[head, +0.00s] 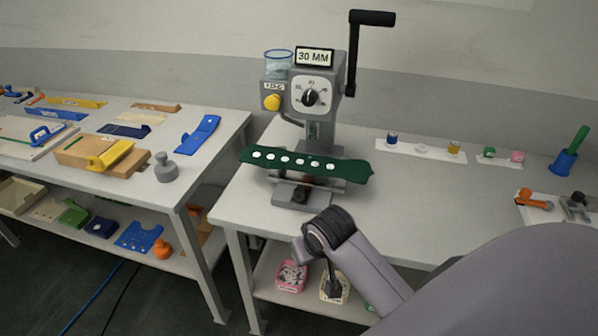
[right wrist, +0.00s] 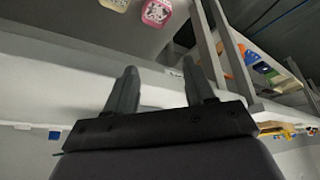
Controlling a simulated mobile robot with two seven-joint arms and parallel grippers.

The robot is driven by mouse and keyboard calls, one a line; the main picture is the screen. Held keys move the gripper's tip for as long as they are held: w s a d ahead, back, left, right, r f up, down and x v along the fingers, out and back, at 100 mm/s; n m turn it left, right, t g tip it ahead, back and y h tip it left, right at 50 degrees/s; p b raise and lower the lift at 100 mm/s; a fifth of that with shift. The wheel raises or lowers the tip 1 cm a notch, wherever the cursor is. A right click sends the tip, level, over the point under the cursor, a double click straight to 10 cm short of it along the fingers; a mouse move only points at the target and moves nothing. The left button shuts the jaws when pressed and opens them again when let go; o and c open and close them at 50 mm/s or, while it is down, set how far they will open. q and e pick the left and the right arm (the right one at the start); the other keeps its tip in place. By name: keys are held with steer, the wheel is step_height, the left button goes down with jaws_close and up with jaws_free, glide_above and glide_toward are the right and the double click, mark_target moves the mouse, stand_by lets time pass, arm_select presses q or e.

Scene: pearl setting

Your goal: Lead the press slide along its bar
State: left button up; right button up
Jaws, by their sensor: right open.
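The grey press (head: 318,88) stands on the right-hand table with a "30 MM" sign, a dial and a black crank handle (head: 372,18). A dark green strip (head: 345,168) with a row of white dots lies across the press, above its grey base (head: 302,196). I cannot tell which part is the slide or its bar. My right gripper (right wrist: 160,72) is open and empty in the right wrist view, by the table's front edge. In the head view my right arm's wrist is in front of the table, below the press. My left gripper is not in view.
The right-hand table (head: 400,205) has clear room right of the press. The left table (head: 215,150) holds tools and blocks.

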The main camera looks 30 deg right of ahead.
mark_target(299, 190)
steer(key=w+d+r+m+g+h, duration=0.1)
steer(key=w+d+r+m, duration=0.35)
steer(key=w+r, duration=0.7)
steer(key=shift+x, duration=3.1)
steer(key=shift+d, duration=0.15)
jaws_close()
